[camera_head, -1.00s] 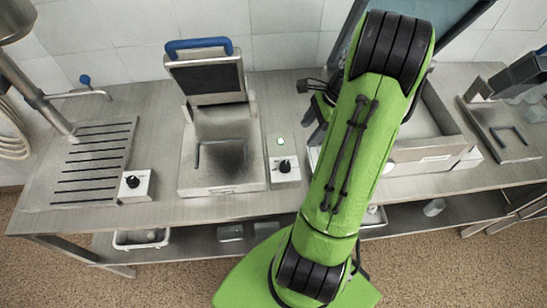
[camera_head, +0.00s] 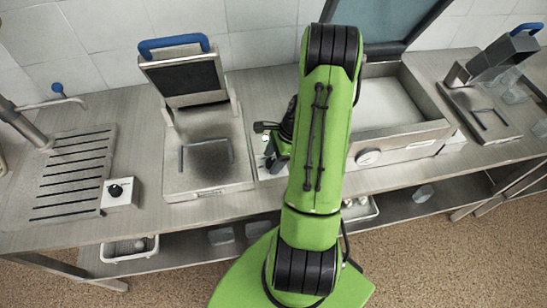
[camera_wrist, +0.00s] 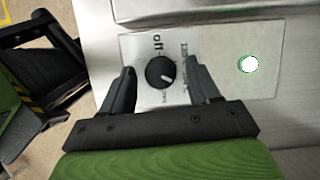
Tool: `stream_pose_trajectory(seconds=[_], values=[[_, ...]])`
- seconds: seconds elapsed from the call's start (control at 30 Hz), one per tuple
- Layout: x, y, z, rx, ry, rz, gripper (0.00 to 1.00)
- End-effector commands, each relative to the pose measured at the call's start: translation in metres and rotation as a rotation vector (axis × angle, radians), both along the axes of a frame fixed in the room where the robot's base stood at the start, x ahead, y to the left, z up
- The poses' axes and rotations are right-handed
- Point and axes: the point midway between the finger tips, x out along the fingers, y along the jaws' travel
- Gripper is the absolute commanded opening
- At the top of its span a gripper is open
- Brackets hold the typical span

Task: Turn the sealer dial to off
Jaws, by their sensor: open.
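A round black dial (camera_wrist: 160,72) sits on a pale panel (camera_wrist: 222,77) in the wrist view. The word "off" is printed above it, and other lettering is too blurred to read. The dial's white mark points down and right, away from "off". My gripper (camera_wrist: 160,85) is open, with one finger on each side of the dial in the picture; I see no clear contact. A lit green-rimmed lamp (camera_wrist: 248,64) is right of the dial. In the head view my arm and gripper (camera_head: 274,150) hide most of this panel.
A press with a raised lid and blue handle (camera_head: 173,46) stands left of my gripper. Another black knob (camera_head: 116,190) sits by the slotted drain (camera_head: 72,170).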

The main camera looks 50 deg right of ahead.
Motion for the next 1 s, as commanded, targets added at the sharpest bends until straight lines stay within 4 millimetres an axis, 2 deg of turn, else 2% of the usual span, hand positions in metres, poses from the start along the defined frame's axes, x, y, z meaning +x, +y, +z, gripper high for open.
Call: stream_pose_trajectory(seconds=[0.03,0.07,0.4,0.73,1.0], values=[[-0.0001,-0.0001,0.0003,0.0,0.0,0.0,0.61],[-0.0001,-0.0001,0.0003,0.0,0.0,0.0,0.56],[-0.0001,-0.0004,0.0006,0.0,0.0,0.0,0.05],[0.0007,-0.0009,0.0007,-0.001,0.0,0.051,0.05],[0.0021,-0.0014,0.001,-0.001,0.0,0.229,0.05]])
